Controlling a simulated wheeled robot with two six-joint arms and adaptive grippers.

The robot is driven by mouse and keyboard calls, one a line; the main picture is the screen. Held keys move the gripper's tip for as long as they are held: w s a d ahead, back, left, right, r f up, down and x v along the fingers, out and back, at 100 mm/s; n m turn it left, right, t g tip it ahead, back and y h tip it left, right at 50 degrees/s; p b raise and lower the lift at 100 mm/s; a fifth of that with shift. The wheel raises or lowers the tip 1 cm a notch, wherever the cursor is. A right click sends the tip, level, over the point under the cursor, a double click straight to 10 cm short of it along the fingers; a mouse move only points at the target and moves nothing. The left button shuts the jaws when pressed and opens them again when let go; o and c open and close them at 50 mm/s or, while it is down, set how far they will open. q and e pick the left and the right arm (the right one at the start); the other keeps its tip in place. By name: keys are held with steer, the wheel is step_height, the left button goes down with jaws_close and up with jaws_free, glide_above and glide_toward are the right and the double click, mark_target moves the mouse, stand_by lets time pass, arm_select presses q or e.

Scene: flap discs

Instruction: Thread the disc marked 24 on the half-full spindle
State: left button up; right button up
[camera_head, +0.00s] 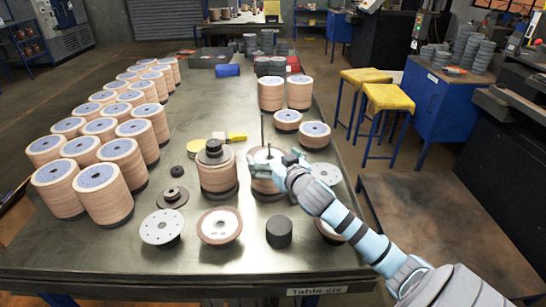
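My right gripper (274,166) reaches in from the right and is at the top of the stack on a spindle (263,130), whose thin rod stands up bare above the discs. The gripper covers part of this stack, and I cannot tell whether its fingers hold a disc. A brown-rimmed disc (220,226) with a pale face and small dark marks lies at the front; the marks are too small to read. A pale disc with holes (161,228) lies left of it. My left gripper is not in view.
A taller disc stack (217,178) with a dark top stands just left of the spindle. A black cylinder (279,232) stands in front. Another disc (328,232) is partly hidden by my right arm. Many stacks (116,152) fill the table's left side.

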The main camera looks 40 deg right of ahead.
steer(key=v, duration=1.2)
stand_by(1.6)
